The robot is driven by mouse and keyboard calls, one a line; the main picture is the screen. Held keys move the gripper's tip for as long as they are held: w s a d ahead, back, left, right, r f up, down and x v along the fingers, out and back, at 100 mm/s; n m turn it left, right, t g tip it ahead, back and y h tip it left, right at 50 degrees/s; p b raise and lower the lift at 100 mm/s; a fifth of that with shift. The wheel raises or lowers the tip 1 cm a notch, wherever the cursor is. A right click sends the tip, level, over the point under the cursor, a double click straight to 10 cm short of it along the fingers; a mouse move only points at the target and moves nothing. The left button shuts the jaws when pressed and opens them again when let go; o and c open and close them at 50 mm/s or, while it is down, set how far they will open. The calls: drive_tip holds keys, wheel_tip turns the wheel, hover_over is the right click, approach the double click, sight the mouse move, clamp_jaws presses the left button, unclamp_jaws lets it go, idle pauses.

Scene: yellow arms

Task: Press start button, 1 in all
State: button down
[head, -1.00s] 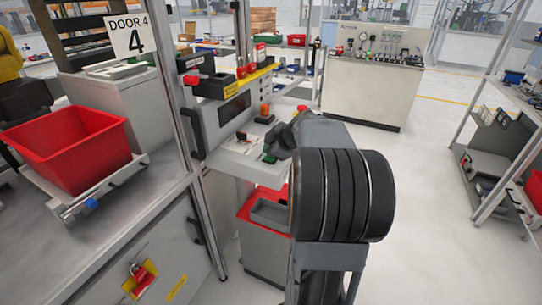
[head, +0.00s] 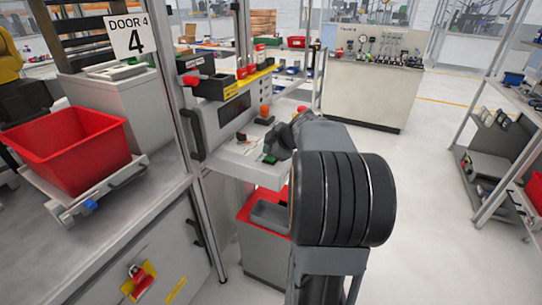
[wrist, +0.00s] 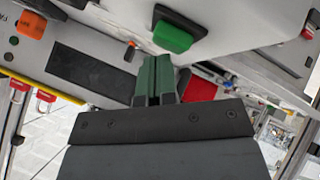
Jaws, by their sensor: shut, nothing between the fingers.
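A green button (wrist: 172,37) in a dark surround sits on a pale panel at the top middle of the wrist view. My gripper (wrist: 153,65) has its green fingers together with nothing between them. In the picture, the fingertips lie just below and left of the button; I cannot tell whether they touch it. In the head view my gripper (head: 279,141) is small and dark above the grey workstation shelf, partly hidden by my arm. A small green patch shows beside it there, too small to tell as button or fingers.
In the head view, a red bin (head: 66,146) stands left, and a red-topped grey cabinet (head: 262,245) is below the shelf. Open floor lies to the right.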

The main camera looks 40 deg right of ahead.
drive_tip(key=shift+r, duration=0.6)
drive_tip(key=shift+r, duration=0.1)
drive_tip(key=shift+r+p, duration=0.95)
drive_tip(key=shift+r, duration=1.5)
